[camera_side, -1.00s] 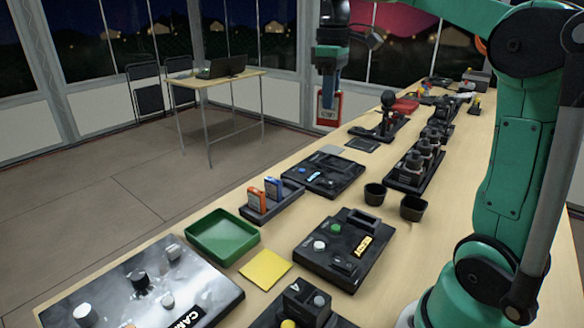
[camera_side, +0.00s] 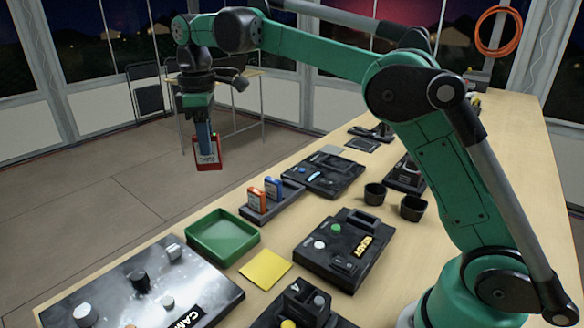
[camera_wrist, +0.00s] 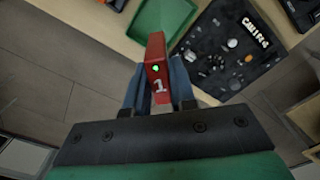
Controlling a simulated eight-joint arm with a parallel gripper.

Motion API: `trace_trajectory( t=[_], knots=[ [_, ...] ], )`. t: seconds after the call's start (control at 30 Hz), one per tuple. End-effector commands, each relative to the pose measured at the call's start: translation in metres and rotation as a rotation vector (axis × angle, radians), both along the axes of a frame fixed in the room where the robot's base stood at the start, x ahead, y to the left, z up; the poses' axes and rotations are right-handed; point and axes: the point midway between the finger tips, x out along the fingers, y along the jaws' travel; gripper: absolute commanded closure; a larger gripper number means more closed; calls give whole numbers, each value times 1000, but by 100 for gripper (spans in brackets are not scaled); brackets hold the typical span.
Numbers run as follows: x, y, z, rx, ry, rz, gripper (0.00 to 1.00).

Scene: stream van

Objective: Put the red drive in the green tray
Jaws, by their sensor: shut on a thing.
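The red drive (camera_side: 208,153) is held upright between the fingers of my gripper (camera_side: 205,140), up in the air. In the side view it appears above and behind the green tray, over the floor beyond the table's left edge. In the wrist view the red drive (camera_wrist: 155,66) shows a "1" and a small green light between the blue fingers of my gripper (camera_wrist: 158,85). The green tray (camera_side: 222,237) lies empty on the table; it also shows in the wrist view (camera_wrist: 163,17), just beyond the drive.
A dark rack (camera_side: 270,205) with an orange drive (camera_side: 256,197) and a blue drive (camera_side: 273,189) stands just behind the tray. A camera control panel (camera_side: 140,290) is in front of it. A yellow note (camera_side: 265,269) lies to its right.

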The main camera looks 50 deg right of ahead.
Motion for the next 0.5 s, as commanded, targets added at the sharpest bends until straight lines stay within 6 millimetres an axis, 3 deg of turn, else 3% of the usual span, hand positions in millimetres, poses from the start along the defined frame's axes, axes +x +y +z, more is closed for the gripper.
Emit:
trace_trajectory(
  t=[0.4,0.5],
  knots=[
    [0,0,-98,0,0,-1,100],
    [0,0,-115,0,0,-1,100]
  ],
)
